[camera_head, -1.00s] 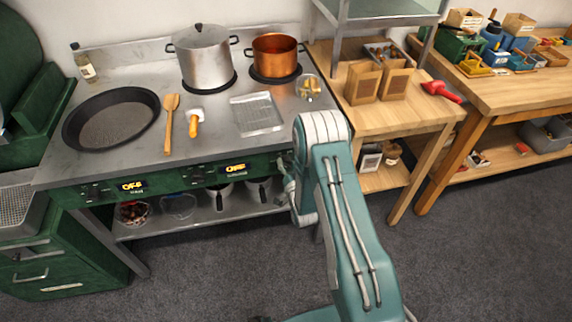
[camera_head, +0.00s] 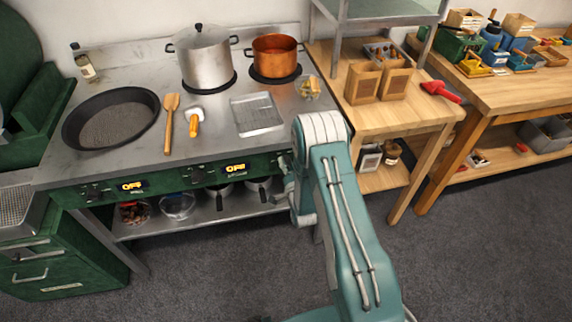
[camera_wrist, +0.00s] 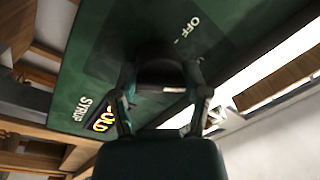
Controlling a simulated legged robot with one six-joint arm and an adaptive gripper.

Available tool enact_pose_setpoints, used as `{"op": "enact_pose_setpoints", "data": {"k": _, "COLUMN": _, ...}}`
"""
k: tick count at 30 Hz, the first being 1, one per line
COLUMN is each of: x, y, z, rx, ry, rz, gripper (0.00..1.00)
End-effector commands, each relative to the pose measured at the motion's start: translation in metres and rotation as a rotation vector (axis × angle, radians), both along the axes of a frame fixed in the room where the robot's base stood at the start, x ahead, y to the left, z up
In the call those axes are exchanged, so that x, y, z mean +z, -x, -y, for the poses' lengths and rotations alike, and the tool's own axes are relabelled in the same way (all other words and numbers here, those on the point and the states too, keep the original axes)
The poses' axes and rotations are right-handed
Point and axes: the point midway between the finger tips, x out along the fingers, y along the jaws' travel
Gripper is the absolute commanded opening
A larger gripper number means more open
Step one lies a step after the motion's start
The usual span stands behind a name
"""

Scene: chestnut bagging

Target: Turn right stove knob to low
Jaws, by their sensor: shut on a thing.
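The right stove knob (camera_wrist: 160,74) is a dark round knob on the green front panel (camera_wrist: 85,62) in the wrist view. My gripper (camera_wrist: 160,86) has its two fingers closed on either side of this knob. An "OFF" label is printed on the panel above the knob, and a lit display (camera_wrist: 103,118) reading "COLD" sits beside the word "SYRUP". In the head view my gripper (camera_head: 286,170) is at the right end of the stove front (camera_head: 214,173), and the arm hides the knob there. The knob's exact pointer angle cannot be told.
On the stove top are a black pan (camera_head: 110,119), a wooden spoon (camera_head: 169,122), a steel pot (camera_head: 202,57) and a copper pot (camera_head: 274,55). A wooden table (camera_head: 410,113) stands right of the stove. Grey floor is open in front.

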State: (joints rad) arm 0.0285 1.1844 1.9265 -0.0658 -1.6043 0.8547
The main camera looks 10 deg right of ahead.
Motion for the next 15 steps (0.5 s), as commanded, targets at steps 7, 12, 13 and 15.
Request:
{"op": "enact_pose_setpoints", "data": {"k": 7, "x": -0.0016, "y": 0.0004, "z": 0.0022, "rx": -0.006, "ry": 0.001, "rz": -0.005, "gripper": 0.93}}
{"op": "enact_pose_setpoints", "data": {"k": 12, "x": -0.0008, "y": 0.0007, "z": 0.0003, "rx": -0.004, "ry": 0.003, "rz": -0.003, "gripper": 0.93}}
{"op": "enact_pose_setpoints", "data": {"k": 13, "x": -0.0006, "y": 0.0008, "z": 0.0001, "rx": -0.004, "ry": 0.003, "rz": -0.003, "gripper": 0.93}}
{"op": "enact_pose_setpoints", "data": {"k": 15, "x": -0.0007, "y": 0.0017, "z": 0.0, "rx": -0.003, "ry": 0.003, "rz": -0.003, "gripper": 0.93}}
